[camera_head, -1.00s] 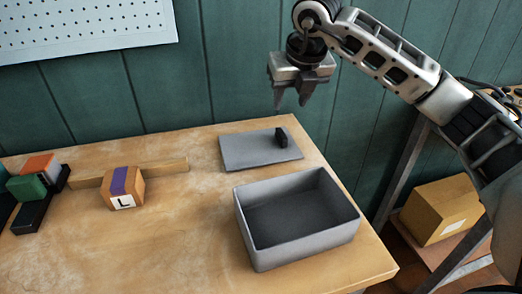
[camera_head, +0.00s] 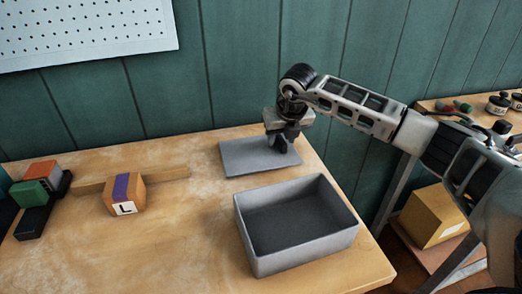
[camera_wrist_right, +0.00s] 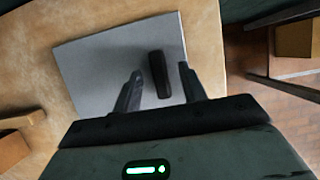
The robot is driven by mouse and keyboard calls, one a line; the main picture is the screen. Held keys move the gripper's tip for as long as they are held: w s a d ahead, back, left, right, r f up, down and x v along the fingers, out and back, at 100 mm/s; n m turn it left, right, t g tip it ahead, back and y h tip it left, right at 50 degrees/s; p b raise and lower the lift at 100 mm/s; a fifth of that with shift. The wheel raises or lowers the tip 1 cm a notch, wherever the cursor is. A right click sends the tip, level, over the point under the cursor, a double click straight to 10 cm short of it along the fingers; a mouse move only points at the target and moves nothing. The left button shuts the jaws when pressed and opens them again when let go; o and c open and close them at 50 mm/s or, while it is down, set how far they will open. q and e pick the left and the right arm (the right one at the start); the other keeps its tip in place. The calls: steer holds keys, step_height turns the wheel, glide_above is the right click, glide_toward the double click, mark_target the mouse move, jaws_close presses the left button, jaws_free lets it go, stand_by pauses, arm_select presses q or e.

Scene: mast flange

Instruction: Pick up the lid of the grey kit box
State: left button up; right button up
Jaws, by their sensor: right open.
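The lid (camera_head: 246,158) of the grey kit box lies flat on the table behind the box. It also shows in the right wrist view (camera_wrist_right: 95,65), with its upright black handle (camera_wrist_right: 159,74) near its right part. The grey kit box (camera_head: 297,254) stands open and looks empty. My right gripper (camera_head: 281,146) is down at the lid's right part and hides the handle in the head view. In the right wrist view its two open fingers (camera_wrist_right: 161,88) stand on either side of the handle, with gaps showing. My left gripper is not in view.
An orange block with a purple stripe and an L label (camera_head: 125,195) stands left on the table by a wooden strip (camera_head: 160,173). Green, orange and black blocks (camera_head: 38,192) are at the far left. A cardboard box (camera_head: 434,216) is on a low shelf at right.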

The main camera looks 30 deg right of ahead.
jaws_close()
steer(key=shift+r, duration=0.1)
